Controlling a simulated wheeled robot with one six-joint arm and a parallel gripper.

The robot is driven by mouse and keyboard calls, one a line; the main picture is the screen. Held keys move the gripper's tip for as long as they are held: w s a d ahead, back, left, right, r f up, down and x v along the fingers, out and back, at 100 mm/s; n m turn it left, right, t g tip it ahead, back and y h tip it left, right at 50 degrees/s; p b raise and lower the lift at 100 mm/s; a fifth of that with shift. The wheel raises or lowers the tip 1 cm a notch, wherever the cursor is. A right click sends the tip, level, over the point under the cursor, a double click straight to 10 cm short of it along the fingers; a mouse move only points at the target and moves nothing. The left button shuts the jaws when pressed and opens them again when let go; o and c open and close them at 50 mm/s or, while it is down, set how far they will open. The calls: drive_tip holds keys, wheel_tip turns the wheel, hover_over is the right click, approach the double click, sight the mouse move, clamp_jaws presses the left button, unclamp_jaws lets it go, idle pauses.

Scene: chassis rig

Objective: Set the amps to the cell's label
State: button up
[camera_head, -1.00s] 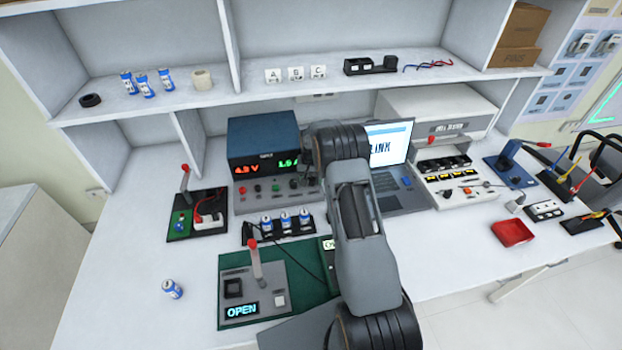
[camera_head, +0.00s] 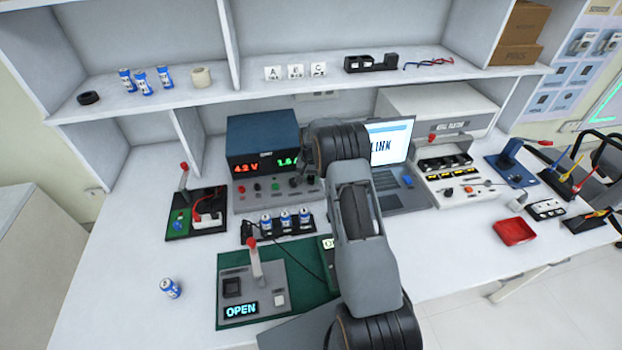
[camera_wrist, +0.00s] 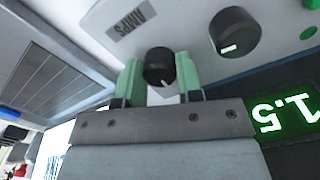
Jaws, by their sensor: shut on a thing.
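In the wrist view, the green fingertips of my gripper (camera_wrist: 160,80) are shut on the black amps knob (camera_wrist: 158,64), one on each side. Its pale pointer mark shows. The AMPS label (camera_wrist: 132,20) is on the panel beside it. The green amps readout (camera_wrist: 286,114) looks like 1.5, partly cut off. In the head view, the power supply (camera_head: 262,140) shows a red 4.2 V readout (camera_head: 246,168); my arm partly hides its green one. Several blue-and-white cells stand in a black holder (camera_head: 254,238); no cell label is legible.
A second black knob (camera_wrist: 234,32) is close to my fingers. A laptop (camera_head: 390,140) stands right of the supply. In front are a green mat with a lever fixture reading OPEN (camera_head: 240,311) and a loose cell (camera_head: 170,288). The left front bench is otherwise clear.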

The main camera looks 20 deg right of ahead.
sight(311, 177)
drive_tip(key=o, duration=0.9)
wheel_tip(311, 177, up, 14)
drive_tip(key=shift+f+b, duration=0.1)
drive_tip(key=shift+b, duration=0.45)
drive_tip(key=shift+a, duration=0.1)
